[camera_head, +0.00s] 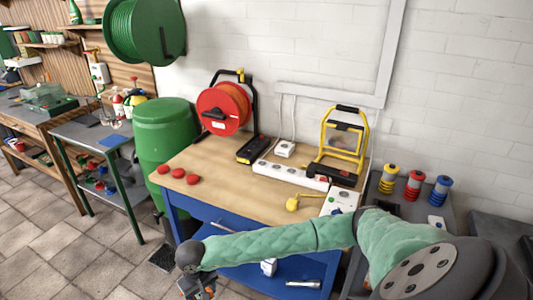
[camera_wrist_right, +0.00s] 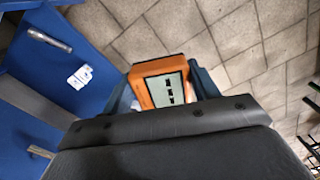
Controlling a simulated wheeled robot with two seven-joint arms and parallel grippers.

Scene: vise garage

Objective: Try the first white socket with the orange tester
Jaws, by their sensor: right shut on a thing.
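The orange tester (camera_wrist_right: 158,88) has a light screen with dark marks. It sits between the fingers of my right gripper (camera_head: 197,288), which is shut on it. In the head view this gripper hangs low in front of the workbench (camera_head: 225,158), at the bottom edge, below the bench top. A white power strip (camera_head: 290,176) lies on the bench between the red cable reel and the yellow work lamp. A small white socket box (camera_head: 285,149) is behind it. A white panel (camera_head: 341,200) is at the bench's right edge. My left gripper is out of view.
A red cable reel (camera_head: 223,108), a yellow work lamp (camera_head: 343,140), a yellow plug (camera_head: 293,203) and several red knobs (camera_head: 178,173) are on the bench. A green barrel (camera_head: 165,133) stands left of it. My right arm crosses before the bench's front.

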